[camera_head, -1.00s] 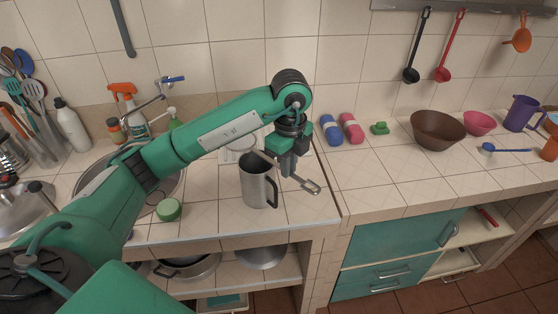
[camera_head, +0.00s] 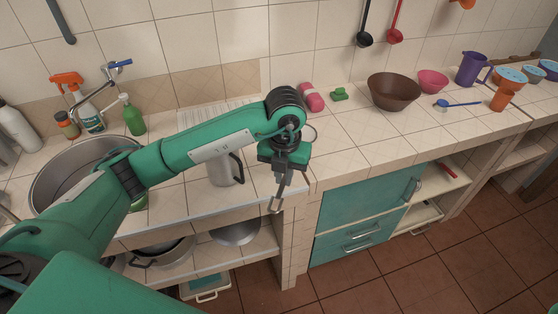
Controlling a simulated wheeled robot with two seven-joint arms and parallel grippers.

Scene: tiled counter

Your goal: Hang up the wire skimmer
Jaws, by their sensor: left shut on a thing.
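My left gripper (camera_head: 283,160) is shut on the wire skimmer, in front of the counter edge near the middle of the view. The skimmer's grey handle end (camera_head: 274,205) with its loop points down below the fingers. Part of a thin round rim (camera_head: 313,134), seemingly the skimmer's head, shows behind the gripper; the rest is hidden by my arm. A black ladle (camera_head: 365,39) and a red ladle (camera_head: 395,37) hang against the tiled wall at upper right. Their hanging rail is above the picture. My right gripper is not in view.
A metal mug (camera_head: 223,171) stands close left of the gripper, partly behind my arm. A pink roll (camera_head: 311,97), green object (camera_head: 339,94), brown bowl (camera_head: 394,92) and purple jug (camera_head: 472,69) stand along the back right. The counter's front right (camera_head: 370,140) is clear.

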